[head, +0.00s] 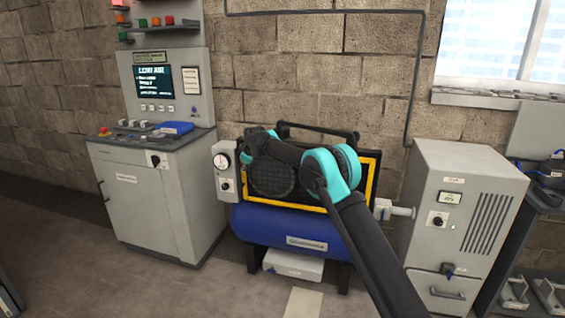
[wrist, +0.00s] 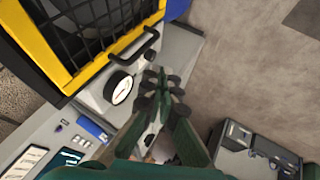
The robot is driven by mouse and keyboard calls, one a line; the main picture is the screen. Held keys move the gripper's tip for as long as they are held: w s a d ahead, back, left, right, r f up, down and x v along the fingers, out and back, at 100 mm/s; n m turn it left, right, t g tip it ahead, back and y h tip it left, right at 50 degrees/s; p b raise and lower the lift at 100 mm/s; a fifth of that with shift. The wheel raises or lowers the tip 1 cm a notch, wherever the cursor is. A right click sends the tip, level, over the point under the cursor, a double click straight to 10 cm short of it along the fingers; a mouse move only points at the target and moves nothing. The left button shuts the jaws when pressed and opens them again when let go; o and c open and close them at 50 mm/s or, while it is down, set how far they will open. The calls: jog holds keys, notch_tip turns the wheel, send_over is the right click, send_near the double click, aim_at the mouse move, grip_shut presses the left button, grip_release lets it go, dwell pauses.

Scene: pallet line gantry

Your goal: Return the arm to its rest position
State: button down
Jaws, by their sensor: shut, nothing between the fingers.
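My arm reaches up from the lower right in the head view, with teal joints, and bends toward the left in front of the blue compressor (head: 260,222). My gripper (wrist: 163,84) shows in the wrist view with its dark fingers closed together and nothing between them. It appears above or in front of the grey gauge box (wrist: 106,103); I cannot tell the distance or whether they touch. In the head view the gauge box (head: 226,172) is left of the arm's bend, and my fingers cannot be made out there.
A grey control cabinet (head: 150,205) with a screen stands left of the compressor. A grey dryer cabinet (head: 455,225) stands at its right, near my forearm. A dark shelf (head: 537,235) is at the far right. The floor (head: 200,290) at the front left is clear.

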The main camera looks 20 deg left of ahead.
jog(key=s+d+r+m+h, duration=0.1)
jog(key=d+r+m, duration=0.2)
jog(key=d, duration=1.1)
jog(key=s+d+r+m+h, duration=0.1)
jog(key=s+d+r+m, duration=0.1)
jog(key=d, duration=1.2)
jog(key=s+d+m, duration=0.3)
jog(key=s+d, duration=0.4)
jog(key=d, duration=0.6)
jog(key=s+d+f+m+h, duration=0.1)
jog(key=s+d+f+m, duration=0.3)
jog(key=s+d, duration=0.8)
jog(key=s+d+f+m+h, duration=0.1)
jog(key=s+d+f+m, duration=0.2)
jog(key=s+d, duration=0.9)
jog(key=s+d+f+m, duration=0.1)
jog(key=s+f, duration=0.2)
jog(key=s, duration=0.4)
jog(key=s+d+f+m+g+h, duration=0.1)
jog(key=s+f, duration=0.2)
jog(key=s, duration=0.4)
jog(key=shift+s+f+m, duration=0.15)
jog(key=shift+s+m, duration=0.1)
jog(key=shift+m, duration=0.05)
